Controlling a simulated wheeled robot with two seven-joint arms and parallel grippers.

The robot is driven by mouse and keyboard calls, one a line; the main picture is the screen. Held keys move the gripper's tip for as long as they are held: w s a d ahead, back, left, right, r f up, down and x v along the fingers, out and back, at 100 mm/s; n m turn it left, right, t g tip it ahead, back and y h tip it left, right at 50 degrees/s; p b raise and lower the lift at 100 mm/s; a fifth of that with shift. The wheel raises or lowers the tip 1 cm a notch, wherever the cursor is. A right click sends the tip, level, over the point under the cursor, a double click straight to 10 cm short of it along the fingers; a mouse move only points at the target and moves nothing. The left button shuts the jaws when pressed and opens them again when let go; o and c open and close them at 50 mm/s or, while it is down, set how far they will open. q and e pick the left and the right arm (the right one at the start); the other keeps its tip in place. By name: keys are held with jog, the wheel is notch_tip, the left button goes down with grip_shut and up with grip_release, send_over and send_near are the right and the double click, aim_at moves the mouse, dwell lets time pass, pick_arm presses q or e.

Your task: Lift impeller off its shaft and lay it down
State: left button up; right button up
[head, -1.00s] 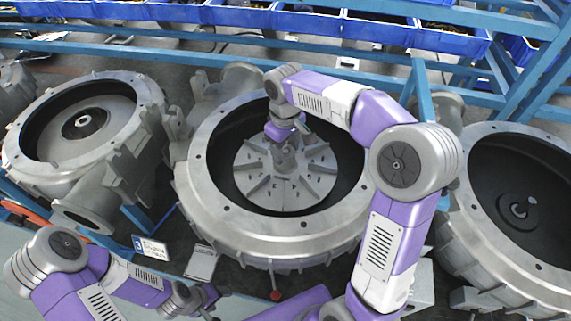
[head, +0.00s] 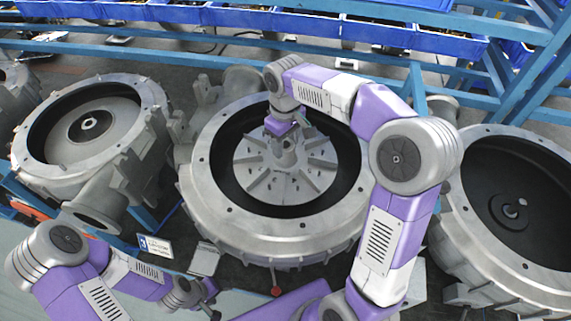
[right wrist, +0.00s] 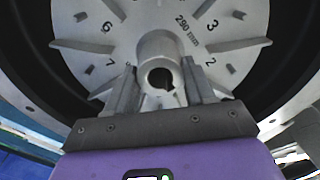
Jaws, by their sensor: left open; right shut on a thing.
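The impeller (head: 296,183) is a grey finned disc with a raised central hub, lying inside the round opening of the middle blower housing (head: 220,225). My right gripper (head: 281,143) reaches down from above at the hub. My left gripper (head: 205,300) is open and empty, low in front of the housing.
A housing (head: 150,100) with a bare-looking hub stands at the left. Another open housing (head: 470,235) stands at the right. Blue rails and blue bins (head: 370,30) run along the back. A numbered label (head: 155,246) is at the front left.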

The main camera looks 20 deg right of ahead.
jog(key=shift+r+p, duration=1.1)
jog(key=shift+r, duration=0.3)
jog(key=shift+r, duration=0.1)
